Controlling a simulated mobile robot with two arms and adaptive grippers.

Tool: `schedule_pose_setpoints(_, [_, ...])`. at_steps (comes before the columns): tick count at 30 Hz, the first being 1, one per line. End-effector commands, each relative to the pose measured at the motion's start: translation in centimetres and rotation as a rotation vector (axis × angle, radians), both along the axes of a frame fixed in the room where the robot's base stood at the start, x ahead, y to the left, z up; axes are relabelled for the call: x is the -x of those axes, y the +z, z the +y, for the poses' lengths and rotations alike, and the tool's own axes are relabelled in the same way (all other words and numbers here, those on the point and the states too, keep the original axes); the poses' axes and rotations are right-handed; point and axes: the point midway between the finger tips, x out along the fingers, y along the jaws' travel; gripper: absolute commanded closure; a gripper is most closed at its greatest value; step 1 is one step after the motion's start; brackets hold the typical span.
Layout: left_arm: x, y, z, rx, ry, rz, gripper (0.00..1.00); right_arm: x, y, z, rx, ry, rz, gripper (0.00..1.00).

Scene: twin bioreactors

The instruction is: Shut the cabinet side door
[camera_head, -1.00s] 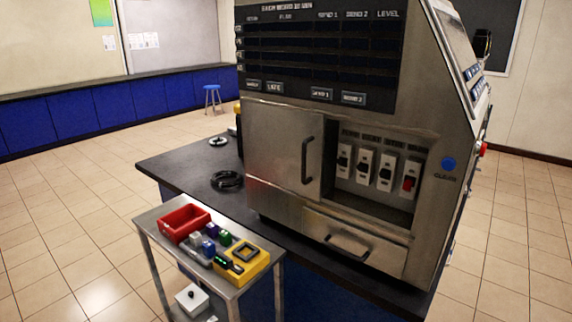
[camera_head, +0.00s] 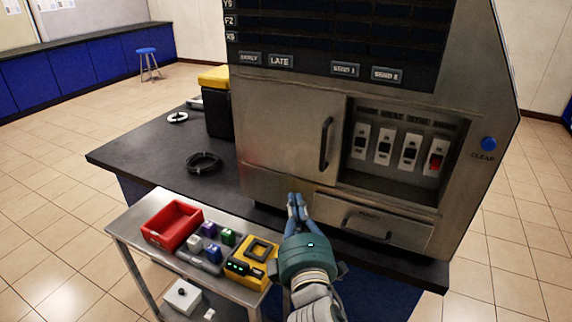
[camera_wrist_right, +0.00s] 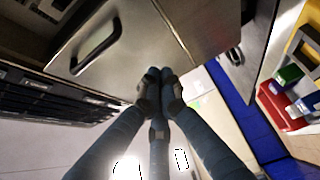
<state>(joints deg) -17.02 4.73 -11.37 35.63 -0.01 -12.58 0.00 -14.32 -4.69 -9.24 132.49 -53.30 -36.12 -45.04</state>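The steel cabinet (camera_head: 480,180) has a flat door (camera_head: 275,125) on its front, left of an open bay, with a black upright handle (camera_head: 326,142). I cannot tell whether this is the side door; no other door shows. The right wrist view also shows this door (camera_wrist_right: 135,50) and its handle (camera_wrist_right: 95,43). My right gripper (camera_head: 297,199) is in front of the cabinet, below the door and left of the drawer (camera_head: 372,226). Its fingers (camera_wrist_right: 160,80) are together and empty, apart from the handle. My left gripper is out of view.
The open bay holds several switches (camera_head: 384,145), one red. A cart (camera_head: 130,230) in front carries a red bin (camera_head: 172,225), small coloured blocks and a yellow device (camera_head: 250,263). A cable coil (camera_head: 204,163) and a yellow-lidded black bin (camera_head: 217,110) are on the dark table (camera_head: 130,150).

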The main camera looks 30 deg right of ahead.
Motion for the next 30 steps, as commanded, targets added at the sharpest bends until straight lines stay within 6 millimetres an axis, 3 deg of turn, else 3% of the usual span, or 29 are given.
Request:
schedule_pose_setpoints(1, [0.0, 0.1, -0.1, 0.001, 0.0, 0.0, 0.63, 0.6, 1.6, -0.6, 0.017, -0.018, -0.02, 1.0])
schedule_pose_setpoints(3, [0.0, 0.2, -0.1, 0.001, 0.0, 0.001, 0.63, 0.8, 2.7, -1.0, 0.03, -0.031, -0.034, 1.0])
schedule_pose_setpoints(7, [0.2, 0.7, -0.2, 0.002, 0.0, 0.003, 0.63, 0.0, 3.3, -1.5, 0.037, -0.034, -0.039, 1.0])
schedule_pose_setpoints(22, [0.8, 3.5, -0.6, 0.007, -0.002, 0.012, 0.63, -8.4, 4.0, -5.0, 0.033, -0.033, -0.04, 1.0])
schedule_pose_setpoints(30, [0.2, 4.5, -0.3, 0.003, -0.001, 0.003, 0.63, -5.3, 3.2, -6.4, 0.033, -0.032, -0.035, 1.0])
